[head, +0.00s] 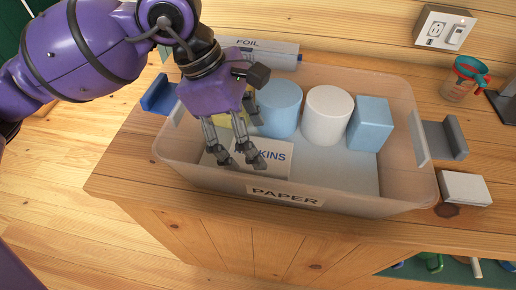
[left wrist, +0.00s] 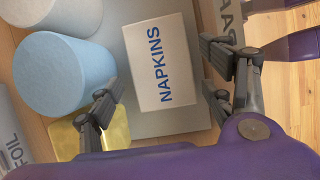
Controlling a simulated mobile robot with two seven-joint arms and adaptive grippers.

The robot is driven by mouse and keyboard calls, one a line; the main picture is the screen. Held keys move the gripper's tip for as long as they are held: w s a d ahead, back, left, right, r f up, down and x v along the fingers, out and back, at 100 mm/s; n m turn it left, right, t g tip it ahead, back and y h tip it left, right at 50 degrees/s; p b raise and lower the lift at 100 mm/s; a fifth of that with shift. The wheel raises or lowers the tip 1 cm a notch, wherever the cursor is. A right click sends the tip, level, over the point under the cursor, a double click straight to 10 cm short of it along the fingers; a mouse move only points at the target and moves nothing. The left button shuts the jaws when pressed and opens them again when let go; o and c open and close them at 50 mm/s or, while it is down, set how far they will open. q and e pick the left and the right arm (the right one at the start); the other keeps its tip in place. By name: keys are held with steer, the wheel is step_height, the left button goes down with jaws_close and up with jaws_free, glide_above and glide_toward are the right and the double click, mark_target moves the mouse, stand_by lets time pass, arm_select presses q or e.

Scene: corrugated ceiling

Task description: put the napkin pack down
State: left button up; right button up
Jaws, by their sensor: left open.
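The napkin pack (head: 274,158) is a white block with the word NAPKINS in blue. It lies flat on the floor of the clear plastic bin labelled PAPER (head: 397,197), near its front left. My left gripper (head: 239,160) is over the left part of the pack and hides some of it in the head view. In the left wrist view the pack (left wrist: 163,62) lies between the two spread fingers of my left gripper (left wrist: 165,95), with gaps on both sides. The left gripper is open. My right gripper is not in view.
Behind the pack in the bin are a blue roll (head: 279,108), a white roll (head: 327,114) and a blue box (head: 370,124). A yellow item (left wrist: 105,130) is beside the pack. A foil box (head: 270,53) lies behind the bin. A white box (head: 464,188) sits right of the bin.

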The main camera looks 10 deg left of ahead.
arm_select(q)
steer(key=v, duration=0.6)
steer(key=shift+r, duration=0.4)
steer(key=shift+a, duration=0.15)
stand_by(0.5)
